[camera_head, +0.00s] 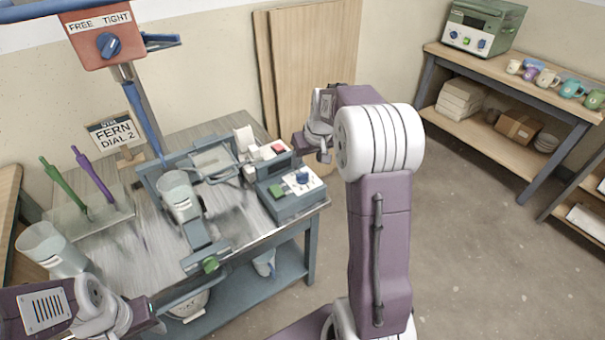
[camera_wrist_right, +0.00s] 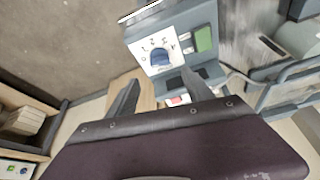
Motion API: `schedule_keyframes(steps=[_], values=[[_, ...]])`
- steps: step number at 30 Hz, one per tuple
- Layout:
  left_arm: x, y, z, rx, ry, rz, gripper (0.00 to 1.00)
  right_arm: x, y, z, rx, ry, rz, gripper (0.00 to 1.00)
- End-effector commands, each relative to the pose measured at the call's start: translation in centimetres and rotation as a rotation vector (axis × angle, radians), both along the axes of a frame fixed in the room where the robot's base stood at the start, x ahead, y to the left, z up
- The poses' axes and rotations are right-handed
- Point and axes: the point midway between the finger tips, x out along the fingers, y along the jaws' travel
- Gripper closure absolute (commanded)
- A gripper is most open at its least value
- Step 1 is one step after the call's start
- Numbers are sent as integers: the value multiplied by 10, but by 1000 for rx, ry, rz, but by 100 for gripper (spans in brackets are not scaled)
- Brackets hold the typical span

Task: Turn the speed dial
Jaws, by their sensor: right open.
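The speed dial, a blue knob (camera_head: 303,178) on a white numbered plate, sits on a grey control box (camera_head: 285,202) at the bench's right end. In the right wrist view the blue dial (camera_wrist_right: 160,58) lies just beyond and between the fingertips, with visible space around it. My right gripper (camera_head: 312,150) is open and empty, above and behind the box. Its two fingers (camera_wrist_right: 160,77) are spread in the wrist view. My left gripper (camera_head: 152,322) is at the bottom left, away from the box; its jaws are unclear. A card (camera_head: 114,130) reads "FERN DIAL 2".
A green button (camera_head: 279,190) is beside the dial, and a red button (camera_head: 278,149) is behind it. An orange "FREE TIGHT" box (camera_head: 90,50) has another blue knob. Floor right of the bench is clear.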

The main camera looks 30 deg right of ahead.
Motion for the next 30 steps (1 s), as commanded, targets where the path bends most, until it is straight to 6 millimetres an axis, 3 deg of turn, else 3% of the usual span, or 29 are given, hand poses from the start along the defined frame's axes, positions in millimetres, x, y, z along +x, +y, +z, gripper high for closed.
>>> schedule_keyframes(steps=[6, 12, 23, 27, 30], values=[[0, 0, -12, 0, 0, 0, 64, 15, -1, -44, 2, 5, 1, 40], [0, 0, -18, 0, 0, 0, 64, 29, -2, -73, 1, 2, 0, 40], [0, 0, -18, 0, 0, 0, 64, 32, -3, -79, 1, 1, 1, 40], [0, 0, -18, 0, 0, 0, 64, 32, -3, -79, 1, 1, 1, 79], [0, 0, -18, 0, 0, 0, 64, 32, -2, -79, 1, 1, 1, 100]])
